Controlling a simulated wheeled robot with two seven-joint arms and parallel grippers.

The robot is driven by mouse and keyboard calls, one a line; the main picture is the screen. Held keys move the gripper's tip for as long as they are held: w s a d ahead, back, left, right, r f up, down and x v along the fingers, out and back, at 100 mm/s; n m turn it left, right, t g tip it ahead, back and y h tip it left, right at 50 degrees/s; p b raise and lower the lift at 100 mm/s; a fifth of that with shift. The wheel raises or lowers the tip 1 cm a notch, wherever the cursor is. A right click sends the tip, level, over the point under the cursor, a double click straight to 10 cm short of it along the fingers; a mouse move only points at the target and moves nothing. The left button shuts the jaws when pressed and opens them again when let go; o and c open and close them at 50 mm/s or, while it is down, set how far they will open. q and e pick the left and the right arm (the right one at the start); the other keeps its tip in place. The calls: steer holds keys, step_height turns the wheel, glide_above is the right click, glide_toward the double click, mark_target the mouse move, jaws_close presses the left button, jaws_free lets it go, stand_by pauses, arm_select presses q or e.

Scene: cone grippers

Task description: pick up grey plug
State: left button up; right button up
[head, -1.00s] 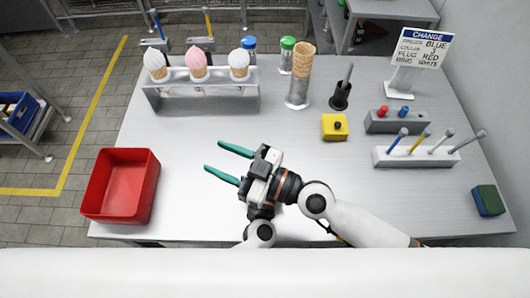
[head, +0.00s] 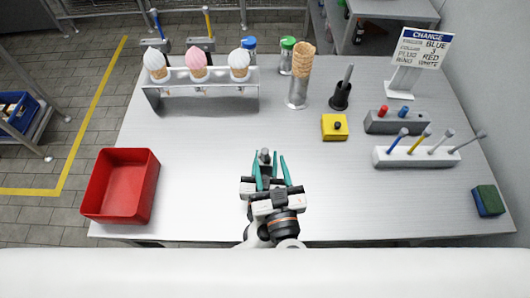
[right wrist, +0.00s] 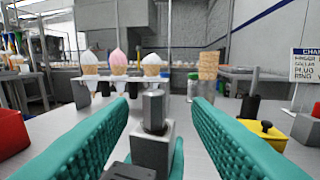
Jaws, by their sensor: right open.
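The grey plug (head: 264,156), a block with a hexagonal post on top, stands upright between the teal fingers in the right wrist view (right wrist: 153,112). My right gripper (head: 270,165) is open, its fingers spread on both sides of the plug with gaps, apart from it in the right wrist view. A further teal finger (right wrist: 178,156), my left gripper's, lies against the plug's right side. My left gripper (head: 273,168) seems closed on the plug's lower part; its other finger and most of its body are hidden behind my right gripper.
A red bin (head: 120,187) stands at the left. A cone rack (head: 200,98), a cone stack (head: 300,75) and a yellow block (head: 334,127) stand farther back. A white tool holder (head: 415,157) and a change sign (head: 420,48) are at right.

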mark_target(266, 157)
steer(key=w, duration=0.2)
steer(key=w+a, duration=0.1)
steer(key=w, duration=0.3)
steer(key=shift+w+a, duration=0.15)
steer(key=shift+a, duration=0.2)
steer(key=shift+c, duration=0.3)
jaws_close()
step_height(266, 157, up, 10)
